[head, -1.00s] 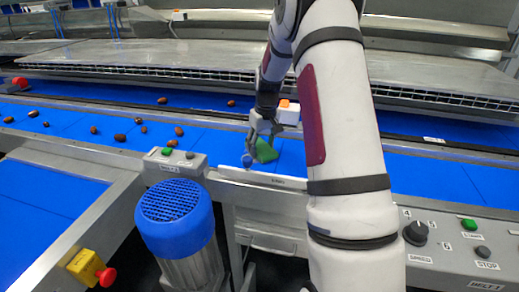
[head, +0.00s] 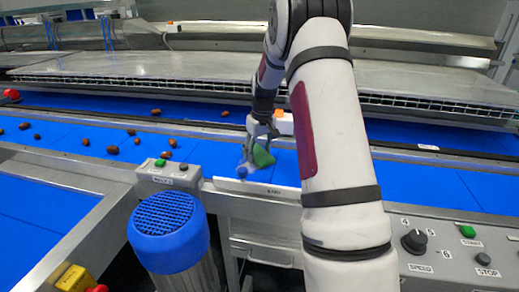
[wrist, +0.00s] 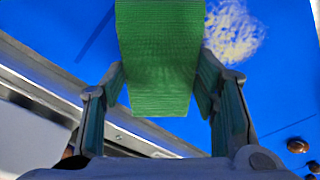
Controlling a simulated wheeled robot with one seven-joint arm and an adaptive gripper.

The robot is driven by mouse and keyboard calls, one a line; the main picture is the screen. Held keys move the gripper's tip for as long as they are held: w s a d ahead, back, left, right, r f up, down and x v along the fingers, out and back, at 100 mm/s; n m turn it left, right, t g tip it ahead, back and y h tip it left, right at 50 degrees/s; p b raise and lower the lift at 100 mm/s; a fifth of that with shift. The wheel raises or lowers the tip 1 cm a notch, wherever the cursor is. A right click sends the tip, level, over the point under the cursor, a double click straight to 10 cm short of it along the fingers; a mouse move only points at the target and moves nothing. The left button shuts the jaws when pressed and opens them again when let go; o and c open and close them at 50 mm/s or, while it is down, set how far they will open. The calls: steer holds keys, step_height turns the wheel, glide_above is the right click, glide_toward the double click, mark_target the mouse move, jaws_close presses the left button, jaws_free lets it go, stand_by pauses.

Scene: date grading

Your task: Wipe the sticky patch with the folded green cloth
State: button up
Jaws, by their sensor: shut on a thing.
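The folded green cloth (wrist: 160,60) hangs between the two fingers of my gripper (wrist: 162,78) in the wrist view, and the fingers are shut on it. In the head view my gripper (head: 260,140) is low over the blue belt with the cloth (head: 263,157) at its tips. The sticky patch (wrist: 232,32), a pale yellow mottled smear on the blue belt, shows just right of the cloth in the wrist view. The cloth may hide part of it. I cannot tell whether the cloth touches the belt. I cannot make out the patch in the head view.
Several brown dates (head: 113,150) lie on the blue belt to the left, and a few brown dates (wrist: 297,146) show at the wrist view's right. A metal belt edge, a blue motor (head: 167,222) and a control panel (head: 445,245) are in front.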

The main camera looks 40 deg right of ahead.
mark_target(255, 160)
steer(key=shift+s+a+r+p, duration=0.1)
steer(key=shift+s+a+p, duration=0.5)
steer(key=shift+a, duration=0.25)
steer(key=shift+s+a+r+p, duration=0.1)
steer(key=shift+s+a+p, duration=0.3)
steer(key=shift+s+a, duration=0.35)
steer(key=shift+s+a+f+p, duration=0.2)
steer(key=shift+s+a+p, duration=0.5)
steer(key=shift+a, duration=0.4)
steer(key=shift+s+a+f+p, duration=0.15)
steer(key=shift+s+a+p, duration=0.35)
steer(key=shift+s+a, duration=0.5)
steer(key=shift+w+a+b, duration=0.4)
steer(key=shift+w+a, duration=0.35)
steer(key=shift+w, duration=0.1)
steer(key=shift+w+d+r+b, duration=0.15)
steer(key=shift+w+d+b, duration=0.65)
steer(key=shift+w+d, duration=0.65)
steer(key=shift+w+d+f+b, duration=0.1)
steer(key=shift+w+d+b, duration=0.6)
steer(key=shift+d, duration=0.4)
steer(key=shift+w+d+f+b, duration=0.1)
steer(key=shift+w+d+b, duration=0.55)
steer(key=shift+d, duration=0.4)
steer(key=shift+w+d+r+b, duration=0.1)
steer(key=shift+w+d+b, duration=0.2)
steer(key=shift+w+d, duration=0.35)
steer(key=shift+s, duration=0.1)
